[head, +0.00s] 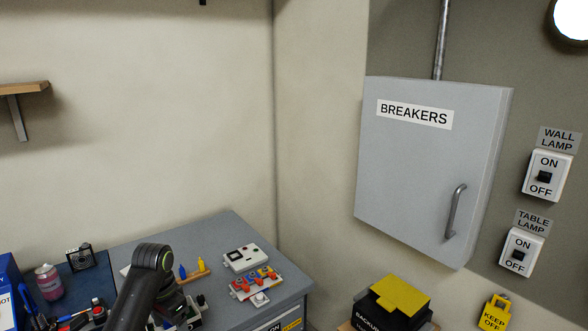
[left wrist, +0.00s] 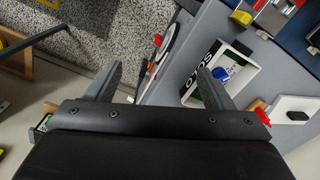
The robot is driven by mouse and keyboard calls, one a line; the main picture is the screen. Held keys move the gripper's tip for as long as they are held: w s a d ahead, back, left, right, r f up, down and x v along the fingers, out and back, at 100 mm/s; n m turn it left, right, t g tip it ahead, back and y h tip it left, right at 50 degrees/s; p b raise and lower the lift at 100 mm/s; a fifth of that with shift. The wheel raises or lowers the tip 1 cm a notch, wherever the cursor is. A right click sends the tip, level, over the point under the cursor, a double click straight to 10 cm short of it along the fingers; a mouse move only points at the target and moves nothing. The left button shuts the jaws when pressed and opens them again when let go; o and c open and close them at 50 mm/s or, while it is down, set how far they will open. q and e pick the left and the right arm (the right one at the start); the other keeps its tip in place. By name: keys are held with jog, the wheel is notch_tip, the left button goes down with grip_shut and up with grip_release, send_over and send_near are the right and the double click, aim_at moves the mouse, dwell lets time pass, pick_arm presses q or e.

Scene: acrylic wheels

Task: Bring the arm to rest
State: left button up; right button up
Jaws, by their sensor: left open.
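My left gripper (left wrist: 161,80) shows in the left wrist view with its two grey fingers wide apart and nothing between them. Below the fingers, past their tips, are a speckled floor and the grey edge of a work surface. In the head view a dark link of my arm (head: 148,285) rises at the bottom over the grey workbench (head: 215,235); the fingers cannot be made out there. My right gripper is in neither view.
The bench holds a white device (head: 243,257), a board with colored knobs (head: 257,283) and a pink jar (head: 48,282). A closed breaker cabinet (head: 425,175) hangs right. A black box with a yellow top (head: 400,293) stands below it. A boxed item (left wrist: 218,75) lies near my left gripper.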

pick_arm(q)
jog(key=s+a+f+n+b, duration=0.1)
jog(key=s+f, duration=0.5)
jog(key=f, duration=0.6)
jog(key=s+a+f+n+b, duration=0.15)
jog(key=s+f, duration=0.35)
jog(key=f, duration=0.7)
jog(key=s+a+f+n, duration=0.2)
jog(key=s+f, duration=0.4)
jog(key=f, duration=0.7)
jog(key=s+d+f, duration=0.1)
jog(key=s+f, duration=0.4)
jog(key=s, duration=0.6)
jog(key=s+f+n+b, duration=0.1)
jog(key=s+f, duration=0.5)
jog(key=s, duration=0.6)
jog(key=s+d+f+n+t+y+b, duration=0.1)
jog(key=s+f, duration=0.4)
jog(key=s, duration=0.7)
jog(key=shift+s+d+f, duration=0.15)
jog(key=shift+d+f, duration=0.2)
jog(key=shift+f, duration=0.05)
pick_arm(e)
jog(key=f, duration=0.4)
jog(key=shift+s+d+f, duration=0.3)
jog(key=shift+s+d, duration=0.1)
